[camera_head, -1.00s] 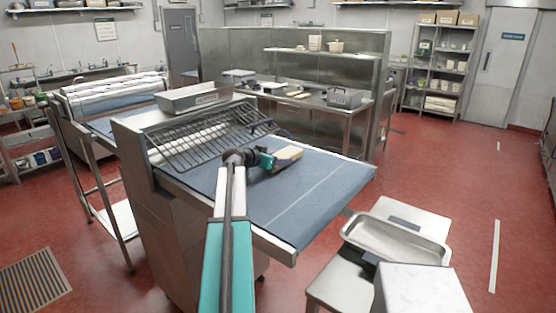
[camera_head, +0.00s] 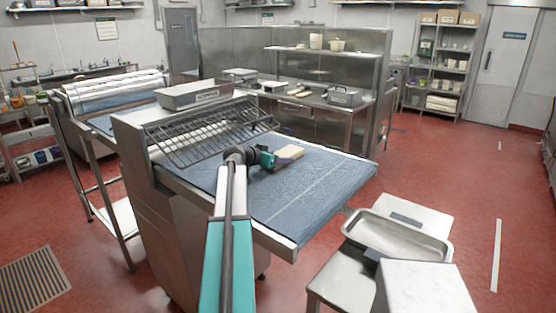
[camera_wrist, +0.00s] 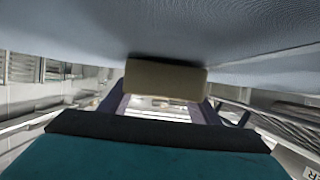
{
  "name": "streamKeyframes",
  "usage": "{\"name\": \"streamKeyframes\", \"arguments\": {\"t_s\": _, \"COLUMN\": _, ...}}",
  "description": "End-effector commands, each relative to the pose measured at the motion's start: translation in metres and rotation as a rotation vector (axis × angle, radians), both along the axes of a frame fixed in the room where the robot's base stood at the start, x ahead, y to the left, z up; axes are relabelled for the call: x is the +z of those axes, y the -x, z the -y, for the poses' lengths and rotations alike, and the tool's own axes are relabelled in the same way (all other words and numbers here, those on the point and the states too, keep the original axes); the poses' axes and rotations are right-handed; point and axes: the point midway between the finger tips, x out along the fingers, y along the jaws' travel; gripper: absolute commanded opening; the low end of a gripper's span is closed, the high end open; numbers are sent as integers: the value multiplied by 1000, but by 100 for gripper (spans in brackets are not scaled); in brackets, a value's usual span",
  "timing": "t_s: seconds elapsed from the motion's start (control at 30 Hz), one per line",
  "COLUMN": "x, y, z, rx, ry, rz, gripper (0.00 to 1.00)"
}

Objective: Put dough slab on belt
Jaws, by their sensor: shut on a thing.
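The dough slab (camera_head: 289,152) is a pale cream block at the tip of my gripper (camera_head: 273,158), over the blue belt (camera_head: 300,205) of the sheeting machine. My gripper is shut on the slab. In the wrist view the slab (camera_wrist: 165,80) sits between the two dark fingers, with the belt surface (camera_wrist: 80,30) filling the upper part right against it. The slab is at or very close to the belt; I cannot tell if it touches. The far finger is partly hidden in the head view.
A wire guard (camera_head: 210,130) stands over the belt's left part, close to my arm. A metal tray (camera_head: 398,238) rests on a stand at the lower right. A steel workbench (camera_head: 310,100) stands behind. The belt's front and right are clear.

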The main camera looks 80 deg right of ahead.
Motion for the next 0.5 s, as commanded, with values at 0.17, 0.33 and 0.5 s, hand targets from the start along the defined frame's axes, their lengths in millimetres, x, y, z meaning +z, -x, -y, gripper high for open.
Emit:
{"name": "streamKeyframes", "arguments": {"t_s": 0.17, "x": -1, "y": 0, "z": 0, "rx": 0, "ry": 2, "rz": -1, "gripper": 13}}
{"name": "streamKeyframes", "arguments": {"t_s": 0.33, "x": -1, "y": 0, "z": 0, "rx": 0, "ry": 0, "rz": 0, "gripper": 73}}
{"name": "streamKeyframes", "arguments": {"t_s": 0.5, "x": -1, "y": 0, "z": 0, "rx": 0, "ry": 0, "rz": 0, "gripper": 75}}
